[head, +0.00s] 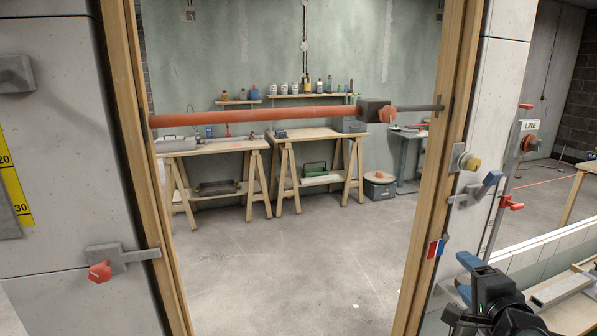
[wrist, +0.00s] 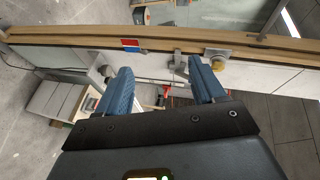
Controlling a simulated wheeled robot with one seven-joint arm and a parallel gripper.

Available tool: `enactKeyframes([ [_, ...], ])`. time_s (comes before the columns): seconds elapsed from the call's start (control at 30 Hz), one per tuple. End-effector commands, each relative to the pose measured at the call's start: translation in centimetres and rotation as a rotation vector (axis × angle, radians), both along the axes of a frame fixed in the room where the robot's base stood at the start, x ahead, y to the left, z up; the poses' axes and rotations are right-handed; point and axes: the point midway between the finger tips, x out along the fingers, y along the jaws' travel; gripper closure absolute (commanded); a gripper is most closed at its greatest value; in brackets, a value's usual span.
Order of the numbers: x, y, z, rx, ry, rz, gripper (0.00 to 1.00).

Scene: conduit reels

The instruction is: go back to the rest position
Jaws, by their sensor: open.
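Beyond the fingers are a metal latch (wrist: 178,62) and a red-and-blue sticker (wrist: 130,45) on the wooden frame. The fingers look clear of the frame, though the exact gap cannot be told.
A wooden door frame (head: 446,150) stands ahead, with a red bar (head: 250,116) across it. A bench (head: 575,300) is at lower right.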

Motion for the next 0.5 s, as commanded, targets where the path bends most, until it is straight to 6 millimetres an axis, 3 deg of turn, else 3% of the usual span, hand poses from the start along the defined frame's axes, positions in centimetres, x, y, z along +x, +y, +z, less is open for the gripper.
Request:
enactKeyframes([
  [0.03, -2.0, -0.2, -1.6, -0.069, 0.017, 0.004, 0.32],
  [0.2, -8.3, -0.2, -5.2, -0.298, 0.044, 0.033, 0.32],
  [0.5, -20.0, 1.4, -9.0, -0.659, 0.087, 0.123, 0.32],
])
